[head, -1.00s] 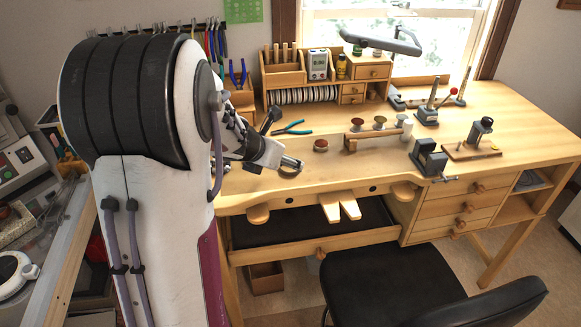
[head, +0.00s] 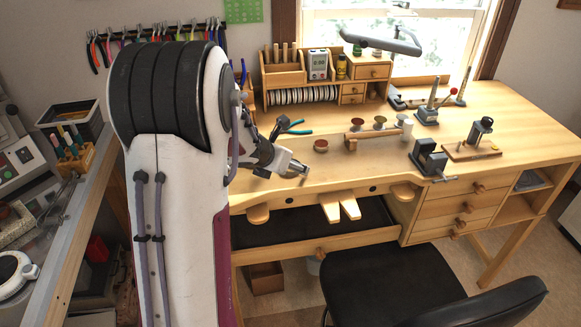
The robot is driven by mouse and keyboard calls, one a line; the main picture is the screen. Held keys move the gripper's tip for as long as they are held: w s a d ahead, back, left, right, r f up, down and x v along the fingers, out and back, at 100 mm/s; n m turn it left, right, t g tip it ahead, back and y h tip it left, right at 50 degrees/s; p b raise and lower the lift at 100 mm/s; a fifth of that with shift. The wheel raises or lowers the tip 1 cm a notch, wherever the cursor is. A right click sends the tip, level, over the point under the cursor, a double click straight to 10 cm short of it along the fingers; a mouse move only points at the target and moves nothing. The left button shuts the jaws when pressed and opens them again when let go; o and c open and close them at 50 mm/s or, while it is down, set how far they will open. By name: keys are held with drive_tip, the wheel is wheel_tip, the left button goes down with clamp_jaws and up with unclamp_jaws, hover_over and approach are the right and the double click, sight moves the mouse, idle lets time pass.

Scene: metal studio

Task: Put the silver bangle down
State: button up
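My gripper (head: 297,169) is over the front left part of the workbench, near its front edge. It looks shut on the silver bangle (head: 303,169), a small shiny piece at the fingertips. The bangle shows only in part, seen nearly edge-on, and the fingers hide the rest. It looks a little above the wooden bench top (head: 345,172); whether it touches the wood is too small to tell.
A small round red-topped pot (head: 321,145) stands just behind my gripper. Teal-handled pliers (head: 296,127) lie farther back. A wooden stand with several rounded tops (head: 372,132) and a dark vise (head: 428,158) are to the right. Bare wood lies between gripper and vise.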

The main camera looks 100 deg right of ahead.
idle(0.4)
drive_tip(key=c, duration=1.3)
drive_tip(key=shift+r, duration=0.2)
wheel_tip(320, 180, up, 28)
drive_tip(key=shift+f, duration=0.2)
idle(0.6)
idle(0.5)
